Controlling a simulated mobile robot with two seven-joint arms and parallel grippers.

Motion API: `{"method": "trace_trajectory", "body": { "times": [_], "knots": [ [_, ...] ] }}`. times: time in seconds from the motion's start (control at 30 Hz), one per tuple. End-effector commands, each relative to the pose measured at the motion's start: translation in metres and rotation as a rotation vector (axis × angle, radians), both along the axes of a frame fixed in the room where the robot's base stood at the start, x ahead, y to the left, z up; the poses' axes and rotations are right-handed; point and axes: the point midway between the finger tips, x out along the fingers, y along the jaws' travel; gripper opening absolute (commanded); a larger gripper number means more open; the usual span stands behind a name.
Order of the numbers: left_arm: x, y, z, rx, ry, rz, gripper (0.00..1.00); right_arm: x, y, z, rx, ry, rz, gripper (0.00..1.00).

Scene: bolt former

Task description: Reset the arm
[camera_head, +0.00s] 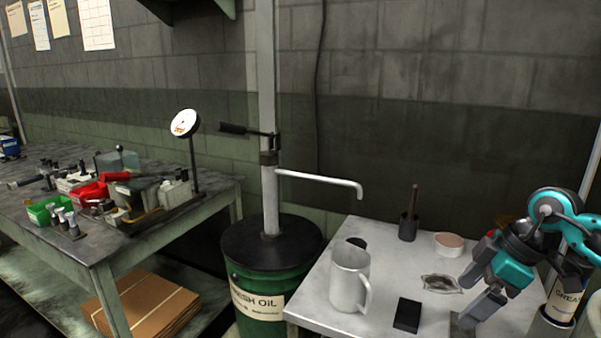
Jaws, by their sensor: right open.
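My right gripper (476,305) is at the right of the head view, on a teal and dark grey arm that comes in from the right edge. Its fingers point down and to the left over the right part of the white table (385,292). It is open, and I see nothing held in it. It is apart from the metal jug (349,278), which stands upright on the table with its handle to the right. My left gripper is not in view.
A green oil drum (262,282) with a pump spout (320,181) stands left of the white table. A black block (407,315), a brush in a dark holder (408,226) and a small bowl (449,245) are on the table. A cluttered workbench (110,240) stands at left.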

Motion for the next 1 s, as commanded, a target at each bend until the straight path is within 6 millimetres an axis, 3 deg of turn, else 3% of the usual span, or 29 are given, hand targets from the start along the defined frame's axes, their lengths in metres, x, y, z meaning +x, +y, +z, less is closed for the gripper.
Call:
{"method": "trace_trajectory", "body": {
  "times": [0.03, 0.3, 0.4, 0.5, 0.63, 0.77, 0.87, 1.0],
  "knots": [
    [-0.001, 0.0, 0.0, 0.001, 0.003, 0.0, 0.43, -0.006, 0.03, -0.011, 0.087, -0.014, 0.09, 0.92],
    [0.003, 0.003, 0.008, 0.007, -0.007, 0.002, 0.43, -0.034, 0.153, -0.021, 0.585, -0.24, 0.38, 0.92],
    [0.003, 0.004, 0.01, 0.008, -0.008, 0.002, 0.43, -0.045, 0.19, -0.013, 0.798, -0.386, 0.387, 0.92],
    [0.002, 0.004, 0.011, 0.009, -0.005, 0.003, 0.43, -0.051, 0.213, -0.002, 0.98, -0.558, 0.3, 0.92],
    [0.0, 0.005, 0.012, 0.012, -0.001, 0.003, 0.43, -0.049, 0.214, 0.0, 1.096, -0.76, 0.06, 0.92],
    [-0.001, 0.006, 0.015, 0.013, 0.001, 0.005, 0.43, -0.047, 0.193, -0.024, 1.052, -0.881, -0.254, 0.92],
    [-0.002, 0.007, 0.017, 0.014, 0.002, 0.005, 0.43, -0.056, 0.169, -0.061, 0.924, -0.891, -0.493, 0.92],
    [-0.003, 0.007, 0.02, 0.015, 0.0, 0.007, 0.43, -0.093, 0.137, -0.13, 0.675, -0.779, -0.746, 0.92]
  ]
}}
